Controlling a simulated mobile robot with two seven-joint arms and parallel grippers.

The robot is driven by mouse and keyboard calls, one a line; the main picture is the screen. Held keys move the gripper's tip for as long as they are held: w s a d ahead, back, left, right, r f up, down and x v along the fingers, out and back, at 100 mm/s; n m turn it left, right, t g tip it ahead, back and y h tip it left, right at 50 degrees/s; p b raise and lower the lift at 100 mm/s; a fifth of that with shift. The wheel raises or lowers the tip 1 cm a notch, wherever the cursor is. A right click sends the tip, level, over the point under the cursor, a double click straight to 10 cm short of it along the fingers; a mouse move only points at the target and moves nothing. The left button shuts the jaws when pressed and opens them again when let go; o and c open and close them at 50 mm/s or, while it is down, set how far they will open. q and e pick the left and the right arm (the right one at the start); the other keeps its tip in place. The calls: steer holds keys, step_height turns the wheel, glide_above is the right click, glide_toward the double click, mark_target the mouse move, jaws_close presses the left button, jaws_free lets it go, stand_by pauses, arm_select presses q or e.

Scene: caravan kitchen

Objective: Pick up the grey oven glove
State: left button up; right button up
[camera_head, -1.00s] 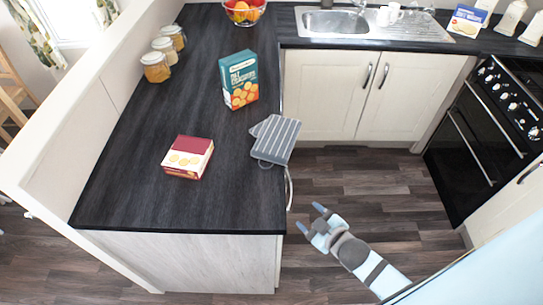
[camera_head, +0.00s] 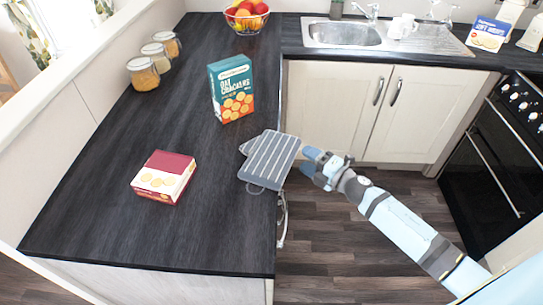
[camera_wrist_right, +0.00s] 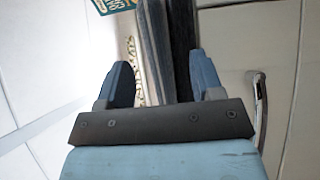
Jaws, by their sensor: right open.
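The grey oven glove (camera_head: 270,158), with pale stripes, lies on the dark counter at its right edge and sticks out past that edge. A thin loop hangs at its near end. My right gripper (camera_head: 308,161) is open just right of the glove, over the floor side. In the right wrist view the glove (camera_wrist_right: 165,45) shows edge-on, ahead of and between the spread blue fingers of my right gripper (camera_wrist_right: 160,82). The fingers do not appear closed on it. My left gripper is in neither view.
A teal cracker box (camera_head: 231,90) stands behind the glove on the counter (camera_head: 210,225). A red and white box (camera_head: 163,177) lies to the left. Jars (camera_head: 143,74) line the wall. A cabinet handle (camera_head: 282,222) sits below the counter edge.

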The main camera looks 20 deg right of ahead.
mark_target(292, 149)
steer(key=x, duration=0.3)
steer(key=p+x, duration=0.1)
steer(key=x, duration=0.1)
steer(key=shift+w+r, duration=0.25)
steer(key=shift+w, duration=0.15)
steer(key=shift+w+a+f, duration=0.1)
steer(key=shift+w+a, duration=0.1)
steer(key=shift+w, duration=0.05)
steer(key=shift+c, duration=0.4)
steer(key=c, duration=1)
